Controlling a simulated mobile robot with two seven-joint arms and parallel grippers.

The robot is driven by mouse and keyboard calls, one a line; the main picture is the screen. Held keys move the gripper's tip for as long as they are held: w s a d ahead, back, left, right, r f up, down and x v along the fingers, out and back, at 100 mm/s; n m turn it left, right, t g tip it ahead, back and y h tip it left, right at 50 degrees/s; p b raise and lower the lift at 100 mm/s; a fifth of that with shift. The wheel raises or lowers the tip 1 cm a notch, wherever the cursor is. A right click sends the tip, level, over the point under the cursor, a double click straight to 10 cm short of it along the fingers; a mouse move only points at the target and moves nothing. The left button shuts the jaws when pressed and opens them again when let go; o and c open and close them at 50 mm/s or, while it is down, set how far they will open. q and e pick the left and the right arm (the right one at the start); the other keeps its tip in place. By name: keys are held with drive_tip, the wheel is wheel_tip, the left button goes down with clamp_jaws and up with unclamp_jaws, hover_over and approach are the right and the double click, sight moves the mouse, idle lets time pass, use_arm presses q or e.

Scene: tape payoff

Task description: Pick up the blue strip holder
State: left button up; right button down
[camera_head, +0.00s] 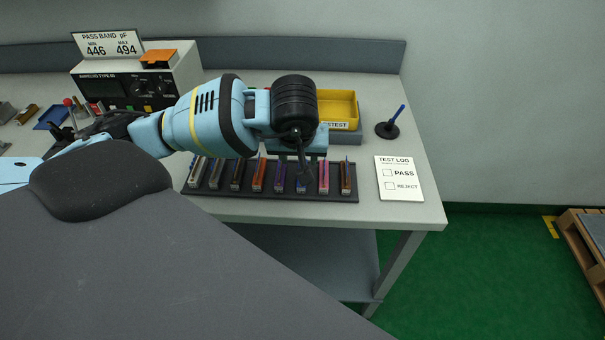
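A dark rack (275,196) near the table's front edge holds several upright strip holders in a row. A blue-violet strip holder (279,178) stands in it, between an orange one (259,175) and a dark one (302,185) partly covered by my gripper. My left gripper (302,172) comes down from above, its thin dark fingers over the rack just right of the blue-violet holder. The fingers overlap in this view, so I cannot tell whether they are open or touch a holder. My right gripper is not in view.
Pink (323,180) and brown (346,180) holders stand at the rack's right. A yellow bin (340,106) is behind the arm. A test log card (399,178) and a dark stand with a blue pen (388,129) are to the right. A meter (150,82) is at the back left.

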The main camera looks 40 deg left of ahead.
use_arm(q)
drive_tip(key=shift+w+d+x, duration=0.1)
drive_tip(key=shift+x, duration=1.45)
drive_tip(key=shift+w+d+x, duration=0.15)
drive_tip(key=shift+x, duration=1.4)
drive_tip(key=shift+r, duration=0.1)
clamp_jaws()
drive_tip(key=shift+r, duration=0.1)
wheel_tip(320, 180, up, 9)
drive_tip(key=shift+f, duration=0.1)
drive_tip(key=shift+r, duration=0.45)
